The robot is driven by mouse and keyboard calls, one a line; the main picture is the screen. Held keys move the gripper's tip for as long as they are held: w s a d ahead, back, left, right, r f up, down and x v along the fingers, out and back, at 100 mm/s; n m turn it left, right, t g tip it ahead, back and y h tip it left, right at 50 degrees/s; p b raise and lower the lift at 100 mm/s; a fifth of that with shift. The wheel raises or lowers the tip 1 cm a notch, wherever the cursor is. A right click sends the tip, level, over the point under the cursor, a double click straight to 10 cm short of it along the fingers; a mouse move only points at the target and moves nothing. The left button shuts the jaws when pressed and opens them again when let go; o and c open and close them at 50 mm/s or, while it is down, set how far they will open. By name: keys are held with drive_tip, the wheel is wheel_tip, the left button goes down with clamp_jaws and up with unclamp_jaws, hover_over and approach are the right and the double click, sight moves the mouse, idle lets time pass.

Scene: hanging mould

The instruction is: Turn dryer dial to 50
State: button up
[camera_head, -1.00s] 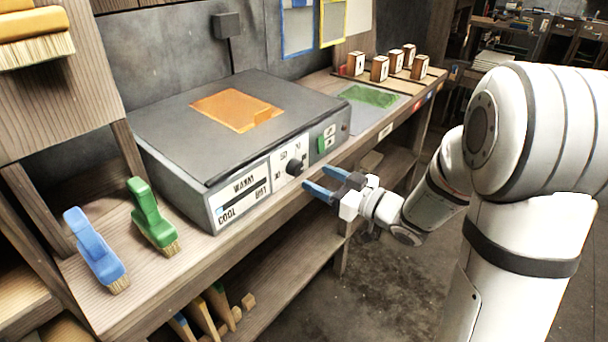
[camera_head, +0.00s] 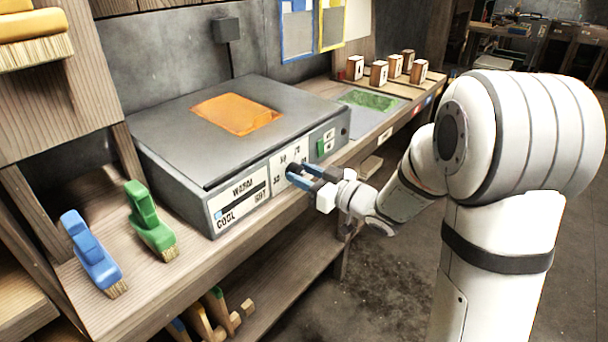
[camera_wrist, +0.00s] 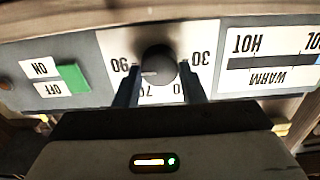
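The grey dryer (camera_head: 170,140) stands on the wooden bench, its front panel facing my gripper (camera_head: 297,174). In the wrist view the panel is upside down. The round black dial (camera_wrist: 159,63) sits on a white plate (camera_wrist: 115,42) with 30, 70 and 90 legible around it; 50 is not clearly visible. A pale mark on the dial points left and slightly down, seemingly between 90 and 70. My gripper also shows in the wrist view (camera_wrist: 160,74), open, with one blue-grey finger on each side of the dial. Small gaps seem to show between fingers and dial.
A green switch (camera_wrist: 73,78) with ON and OFF labels is beside the dial plate. The WARM/COOL/HOT display (camera_wrist: 270,62) is on the other side. Blue (camera_head: 90,250) and green (camera_head: 150,220) brushes stand left of the dryer. The bench edge runs beneath the gripper.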

drive_tip(key=c, duration=0.4)
drive_tip(key=shift+f+n+b, duration=0.1)
drive_tip(key=shift+n+b, duration=0.2)
drive_tip(key=shift+b, duration=0.15)
drive_tip(key=shift+f+n+b, duration=0.15)
drive_tip(key=shift+n+b, duration=0.85)
drive_tip(key=shift+b, duration=0.15)
drive_tip(key=shift+s+a+f+n+b, duration=0.1)
drive_tip(key=shift+n+b, duration=3.95)
drive_tip(key=shift+n, duration=1.2)
drive_tip(key=shift+s+n+b, duration=0.1)
drive_tip(key=shift+n+b, duration=3.9)
drive_tip(key=shift+n, duration=1.25)
